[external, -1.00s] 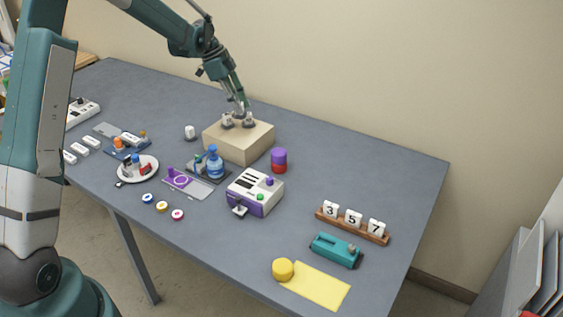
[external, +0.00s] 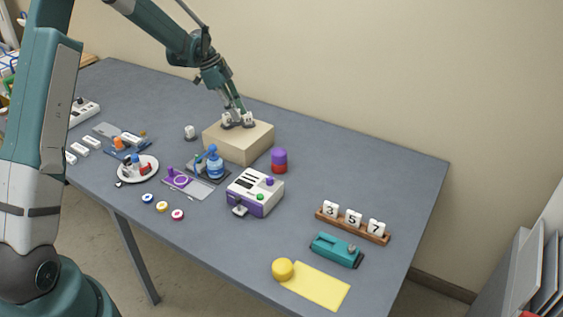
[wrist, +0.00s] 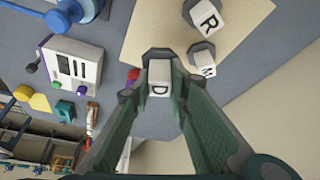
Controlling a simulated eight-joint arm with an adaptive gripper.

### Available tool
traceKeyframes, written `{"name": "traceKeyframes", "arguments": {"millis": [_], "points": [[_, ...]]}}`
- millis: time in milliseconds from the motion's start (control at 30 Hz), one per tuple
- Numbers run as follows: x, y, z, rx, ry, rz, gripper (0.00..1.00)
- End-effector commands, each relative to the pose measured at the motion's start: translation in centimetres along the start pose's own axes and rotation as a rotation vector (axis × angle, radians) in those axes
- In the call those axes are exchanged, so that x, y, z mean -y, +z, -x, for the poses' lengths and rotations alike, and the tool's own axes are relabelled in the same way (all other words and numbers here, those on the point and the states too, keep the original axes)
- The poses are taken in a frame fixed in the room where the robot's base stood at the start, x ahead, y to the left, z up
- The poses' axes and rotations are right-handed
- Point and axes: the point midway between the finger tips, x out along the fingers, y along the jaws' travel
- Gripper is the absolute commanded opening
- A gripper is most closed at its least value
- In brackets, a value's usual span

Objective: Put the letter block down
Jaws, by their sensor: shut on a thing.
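My gripper (wrist: 160,84) is shut on a white letter block marked D (wrist: 158,76), seen between its fingertips in the wrist view. In the external view my gripper (external: 237,113) is over the top of a beige box (external: 240,147). Two other white blocks, marked R (wrist: 205,16) and M (wrist: 204,65), sit on dark pads on the box, beside the held block. I cannot tell whether the D block touches the box top; its underside is hidden.
In front are a blue device (external: 214,164) and a purple-white machine (external: 256,192). The table's right back is clear.

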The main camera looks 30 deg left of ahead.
Motion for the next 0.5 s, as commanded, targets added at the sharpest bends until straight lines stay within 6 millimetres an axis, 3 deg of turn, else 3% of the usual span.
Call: {"name": "traceKeyframes", "arguments": {"millis": [200,500], "points": [[0.0,0.7,-1.8,0.000,0.000,0.000,0.00],[0.0,0.8,-2.0,0.000,0.000,0.000,0.00]]}}
